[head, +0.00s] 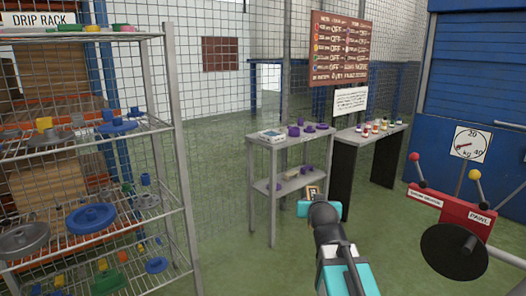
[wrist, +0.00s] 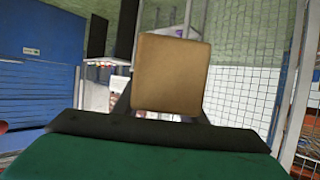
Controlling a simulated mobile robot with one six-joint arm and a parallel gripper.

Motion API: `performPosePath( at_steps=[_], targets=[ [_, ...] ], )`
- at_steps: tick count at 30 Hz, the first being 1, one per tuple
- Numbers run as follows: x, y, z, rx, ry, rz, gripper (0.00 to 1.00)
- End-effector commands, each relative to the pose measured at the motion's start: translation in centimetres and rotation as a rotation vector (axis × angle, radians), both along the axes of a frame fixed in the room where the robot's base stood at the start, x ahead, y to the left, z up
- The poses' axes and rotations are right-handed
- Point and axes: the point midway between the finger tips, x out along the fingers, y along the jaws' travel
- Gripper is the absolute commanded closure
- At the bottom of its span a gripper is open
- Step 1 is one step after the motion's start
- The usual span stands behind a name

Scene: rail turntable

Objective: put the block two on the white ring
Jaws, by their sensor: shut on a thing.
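My gripper (wrist: 168,108) is shut on a tan, wooden-looking block (wrist: 171,74), which fills the middle of the wrist view. The face towards the wrist camera is plain, with no number on it. In the head view my arm reaches up from the bottom edge, and the held block (head: 314,191) shows small, with an orange-brown edge, just past its end. It is in the air in front of the grey shelf stand. I cannot make out a white ring in either view.
A wire drip rack (head: 150,128) with coloured discs and blocks stands at left. A grey two-tier stand (head: 264,141) holds purple pieces. A dark-legged table (head: 345,165) with small jars is behind. A red lever machine (head: 450,205) stands at right. Green floor between is clear.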

Motion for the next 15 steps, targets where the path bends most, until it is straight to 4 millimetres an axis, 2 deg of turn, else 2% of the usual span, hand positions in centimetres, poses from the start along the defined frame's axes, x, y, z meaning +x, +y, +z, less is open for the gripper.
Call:
performPosePath(
  at_steps=[11, 15],
  targets=[
    [0.6, 0.3, 1.4, 0.0, 0.0, 0.102, 0.98],
    [0.5, 0.3, 3.0, -0.002, -0.001, 0.1, 0.98]
  ],
)
